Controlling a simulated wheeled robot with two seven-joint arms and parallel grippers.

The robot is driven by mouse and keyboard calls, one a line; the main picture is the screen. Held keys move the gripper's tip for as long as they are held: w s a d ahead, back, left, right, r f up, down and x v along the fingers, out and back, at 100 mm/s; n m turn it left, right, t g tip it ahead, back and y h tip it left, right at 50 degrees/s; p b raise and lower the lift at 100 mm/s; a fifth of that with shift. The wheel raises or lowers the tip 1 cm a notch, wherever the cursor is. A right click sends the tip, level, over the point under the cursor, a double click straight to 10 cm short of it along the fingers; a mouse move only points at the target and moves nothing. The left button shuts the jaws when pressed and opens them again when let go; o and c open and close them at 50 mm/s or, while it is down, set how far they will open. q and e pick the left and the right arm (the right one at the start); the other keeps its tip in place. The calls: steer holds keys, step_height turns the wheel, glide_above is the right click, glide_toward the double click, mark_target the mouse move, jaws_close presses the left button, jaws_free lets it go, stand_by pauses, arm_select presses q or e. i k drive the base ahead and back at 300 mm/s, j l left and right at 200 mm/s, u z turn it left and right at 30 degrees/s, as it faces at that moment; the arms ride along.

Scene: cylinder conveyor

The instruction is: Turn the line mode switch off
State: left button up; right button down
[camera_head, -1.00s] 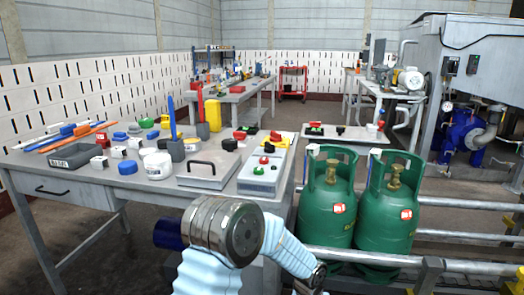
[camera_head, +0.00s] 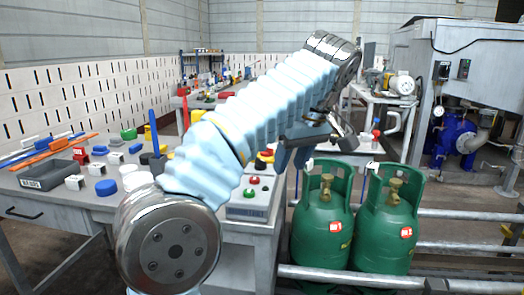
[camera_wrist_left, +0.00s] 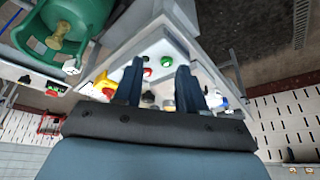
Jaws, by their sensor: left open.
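My left gripper (camera_head: 290,160) is open and empty above the table's right edge, beside the controls, its fingers pointing down. In the left wrist view the gripper (camera_wrist_left: 158,78) has a green button (camera_wrist_left: 167,61) and a red button (camera_wrist_left: 148,73) showing between its fingers. These sit on a grey control box (camera_head: 247,211). A yellow box with a red and black knob (camera_head: 265,157) stands just behind it, partly covered by my arm; it is yellow in the wrist view too (camera_wrist_left: 103,88). I cannot tell which control is the line mode switch. My right gripper is out of view.
Blue and white caps, a grey bin (camera_head: 45,177) and orange strips lie on the table's left. My left arm hides the table's middle.

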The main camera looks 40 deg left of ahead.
mark_target(260, 165)
steer(key=i+j, duration=0.25)
steer(key=j, duration=0.15)
steer(key=i+j, duration=0.3)
steer(key=j, duration=0.4)
steer(key=k+j, duration=0.15)
